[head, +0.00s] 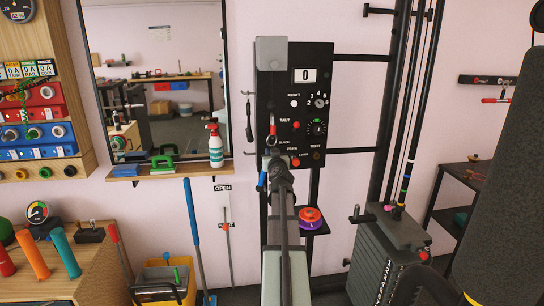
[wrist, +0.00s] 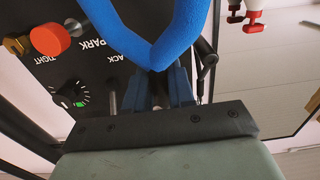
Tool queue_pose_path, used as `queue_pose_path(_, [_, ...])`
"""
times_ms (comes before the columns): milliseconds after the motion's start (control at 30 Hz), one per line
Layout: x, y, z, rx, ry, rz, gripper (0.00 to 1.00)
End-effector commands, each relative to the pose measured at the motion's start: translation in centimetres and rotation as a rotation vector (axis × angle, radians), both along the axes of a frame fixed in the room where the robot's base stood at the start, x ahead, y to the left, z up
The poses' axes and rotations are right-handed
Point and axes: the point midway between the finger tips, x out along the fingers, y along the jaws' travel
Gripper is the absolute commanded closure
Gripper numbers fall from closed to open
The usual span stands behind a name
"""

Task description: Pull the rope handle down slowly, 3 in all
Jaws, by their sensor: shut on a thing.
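The blue rope handle (wrist: 150,48) forms a thick V in the wrist view, its point between the fingers of my gripper (wrist: 168,85). My gripper is shut on it. In the head view my gripper (head: 275,165) is in front of the lower part of the black panel (head: 285,75), mostly hidden by my own arm. A small blue end of the handle (head: 262,180) shows at its left. The counter (head: 305,75) on the panel reads 0. The plate pile (head: 385,255) stands at the lower right, with dark cables running up from it.
A shelf (head: 165,172) with a spray bottle (head: 215,145) is left of the panel, under a mirror. A red and purple round thing (head: 311,217) sits on a small ledge right of my arm. A dark padded post (head: 505,190) fills the right edge.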

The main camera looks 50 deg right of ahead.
Motion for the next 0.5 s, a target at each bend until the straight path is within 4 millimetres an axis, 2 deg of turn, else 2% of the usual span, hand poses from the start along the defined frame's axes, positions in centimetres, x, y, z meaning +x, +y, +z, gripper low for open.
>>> queue_pose_path(200, [0.1, 0.0, 1.3, 0.001, 0.003, 0.003, 1.00])
queue_pose_path(500, [0.0, 0.0, 1.6, 0.002, 0.004, 0.002, 1.00])
